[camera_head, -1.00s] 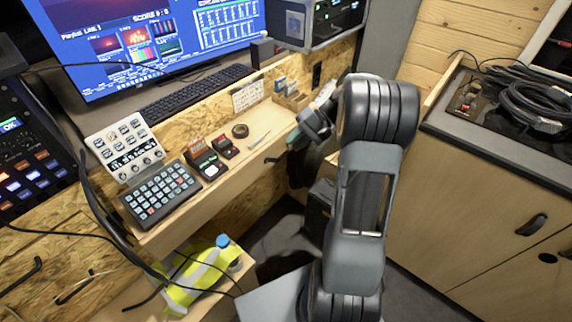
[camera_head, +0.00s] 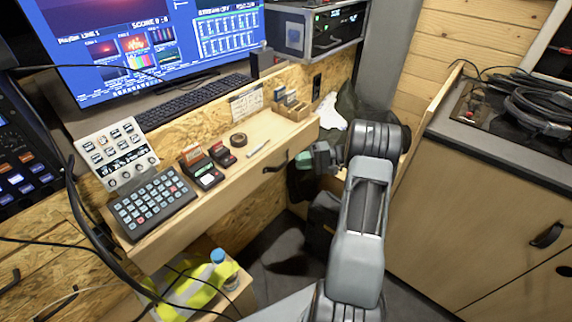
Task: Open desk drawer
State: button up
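The desk (camera_head: 240,168) has a light wood drawer front along its near edge. A dark bar handle (camera_head: 275,166) sits on that front, towards its right end. The drawer front looks flush with the desk, with no gap showing. My gripper (camera_head: 304,159) is just right of the handle and points left towards it. It appears apart from the handle, with no object seen in it. Its fingers are small and seen from behind and the side, so their opening is unclear.
A keypad (camera_head: 153,201), small card readers (camera_head: 202,167), a tape roll (camera_head: 238,140) and a pen stand on the desktop. A low shelf with a yellow vest (camera_head: 205,290) and a bottle (camera_head: 224,267) is below. A wooden cabinet (camera_head: 480,215) stands close on the right.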

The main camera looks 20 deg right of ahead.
jog(key=shift+x, duration=2.85)
grip_shut()
